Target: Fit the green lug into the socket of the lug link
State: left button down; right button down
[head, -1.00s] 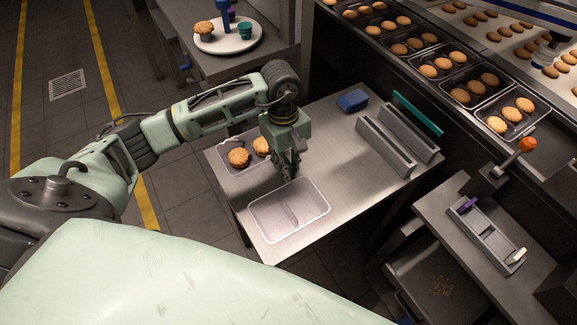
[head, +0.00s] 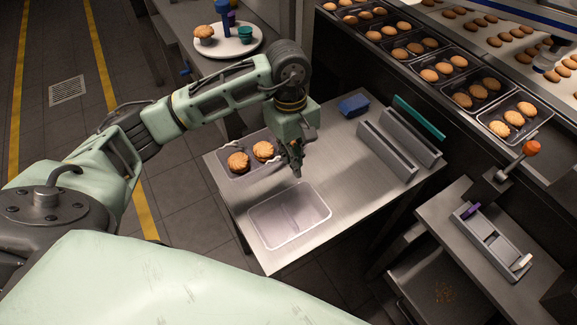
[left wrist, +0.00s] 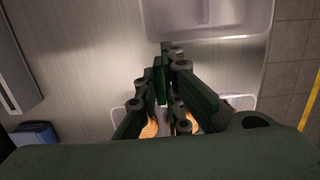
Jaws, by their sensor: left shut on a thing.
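My left gripper (head: 297,172) hangs over the steel table (head: 345,180), near the far edge of an empty clear tray (head: 254,238). It is shut on a narrow dark green piece (left wrist: 160,78), which I take to be the green lug; its ends are partly hidden by the fingers in the left wrist view. A grey holder (head: 485,238) lies on the lower right bench, with a purple piece (head: 471,210) and a cream piece (head: 522,262) in it. I cannot tell for sure whether this holder is the lug link. My right gripper is out of view.
A tray with two pies (head: 239,162) stands left of the gripper. Grey rails (head: 388,150), a teal strip (head: 420,117) and a blue block (head: 353,104) stand at the table's back right. An orange-knobbed lever (head: 531,147) rises above the right bench.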

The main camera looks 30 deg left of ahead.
pick_arm(q)
jog(key=d+r+b, duration=0.2)
jog(key=d+r, duration=0.4)
jog(key=d, duration=0.4)
jog(key=s+a+m+y, duration=0.1)
jog(key=s+a+m, duration=0.6)
jog(key=m, duration=0.5)
jog(key=shift+s+a+f+g, duration=0.15)
jog(key=shift+s+a+g, duration=0.25)
jog(key=shift+s, duration=0.6)
jog(key=shift+d, duration=0.1)
